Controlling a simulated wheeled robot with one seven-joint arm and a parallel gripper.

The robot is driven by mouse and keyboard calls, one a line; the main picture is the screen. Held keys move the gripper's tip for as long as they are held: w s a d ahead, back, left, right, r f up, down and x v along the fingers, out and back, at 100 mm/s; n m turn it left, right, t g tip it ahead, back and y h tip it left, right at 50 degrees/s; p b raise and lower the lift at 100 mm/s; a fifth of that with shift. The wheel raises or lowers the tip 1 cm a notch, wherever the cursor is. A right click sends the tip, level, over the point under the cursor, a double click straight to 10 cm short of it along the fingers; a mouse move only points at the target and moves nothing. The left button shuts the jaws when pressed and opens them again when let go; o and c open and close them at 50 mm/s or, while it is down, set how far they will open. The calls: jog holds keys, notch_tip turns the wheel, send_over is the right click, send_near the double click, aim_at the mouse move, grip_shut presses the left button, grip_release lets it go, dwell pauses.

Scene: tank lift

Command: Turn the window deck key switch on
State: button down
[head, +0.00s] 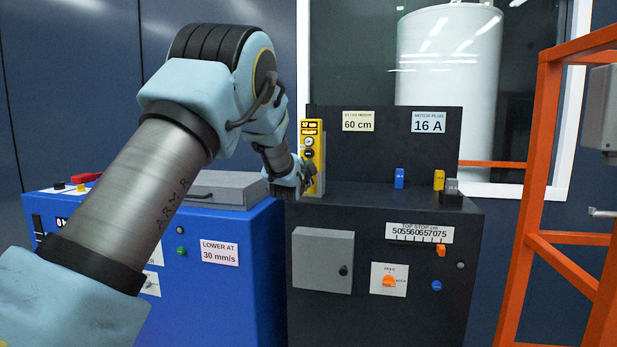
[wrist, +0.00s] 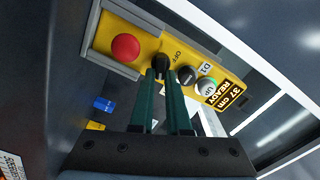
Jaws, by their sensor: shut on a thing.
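A yellow control box (head: 311,150) stands upright at the back left of the dark cabinet; it also shows in the wrist view (wrist: 142,63). On it, in the wrist view, are a red round button (wrist: 125,47), the black key switch (wrist: 161,61) with an OFF label beside it, a dark DOWN button (wrist: 186,75), a pale UP button (wrist: 206,86) and a display (wrist: 227,95) reading 37 cm READY. My gripper (wrist: 161,75) is shut on the key switch, its green fingers on either side of the knob. The fingers hide the knob's lower part.
The dark cabinet (head: 462,285) carries small blue, yellow and grey blocks on top, right of the box. A blue cabinet (head: 235,295) with a grey case stands left. A window with a white tank (head: 447,70) is behind. An orange frame (head: 530,190) stands right.

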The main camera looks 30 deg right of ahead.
jog(key=m+b, duration=0.1)
jog(key=m, duration=0.1)
jog(key=m+b, duration=0.2)
jog(key=shift+f+m, duration=0.2)
jog(key=shift+m, duration=0.1)
dwell(0.5)
jog(key=c, duration=0.9)
grip_release()
jog(key=b+v, duration=0.1)
jog(key=v, duration=0.9)
jog(key=shift+s+a, duration=0.25)
jog(key=shift+s, duration=0.1)
